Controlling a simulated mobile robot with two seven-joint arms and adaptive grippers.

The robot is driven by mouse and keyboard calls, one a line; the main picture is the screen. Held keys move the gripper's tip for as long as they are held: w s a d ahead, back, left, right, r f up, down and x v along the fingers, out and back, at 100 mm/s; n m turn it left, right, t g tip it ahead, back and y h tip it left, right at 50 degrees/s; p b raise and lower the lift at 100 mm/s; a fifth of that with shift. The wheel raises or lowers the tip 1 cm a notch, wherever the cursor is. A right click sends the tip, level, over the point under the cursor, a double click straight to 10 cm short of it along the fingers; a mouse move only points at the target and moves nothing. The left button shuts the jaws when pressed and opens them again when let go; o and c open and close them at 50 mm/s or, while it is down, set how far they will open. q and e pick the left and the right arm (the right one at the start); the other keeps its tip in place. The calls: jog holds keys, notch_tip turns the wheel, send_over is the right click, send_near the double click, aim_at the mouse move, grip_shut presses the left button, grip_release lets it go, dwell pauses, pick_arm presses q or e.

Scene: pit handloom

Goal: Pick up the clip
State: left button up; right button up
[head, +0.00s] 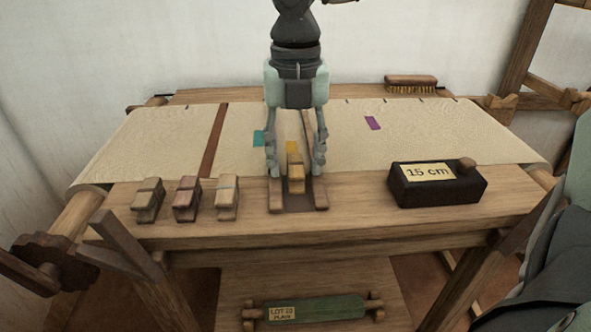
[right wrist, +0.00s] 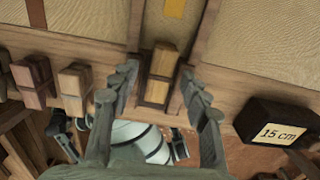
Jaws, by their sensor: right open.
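A wooden clip (head: 296,184) with a yellowish-tan top sits at the front of the cloth, between two wooden rails. It also shows in the right wrist view (right wrist: 163,62). My right gripper (head: 296,163) points down over it, open, with one finger on each side. In the right wrist view the fingers (right wrist: 159,75) flank the clip with a gap on both sides, so I see no grip on it. Three similar clips stand in a row to its left: a brown one (head: 148,200), a dark reddish one (head: 187,199) and a pale one (head: 228,198). My left gripper is not in view.
A black block labelled "15 cm" (head: 437,188) stands right of the clip on the wooden beam (head: 350,222). A brush (head: 411,83) lies at the back. Cream cloth (head: 440,130) with coloured marks covers the loom. A green "LOT" roller (head: 330,309) is below.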

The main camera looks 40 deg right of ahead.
grip_shut()
jog(key=shift+r, duration=0.15)
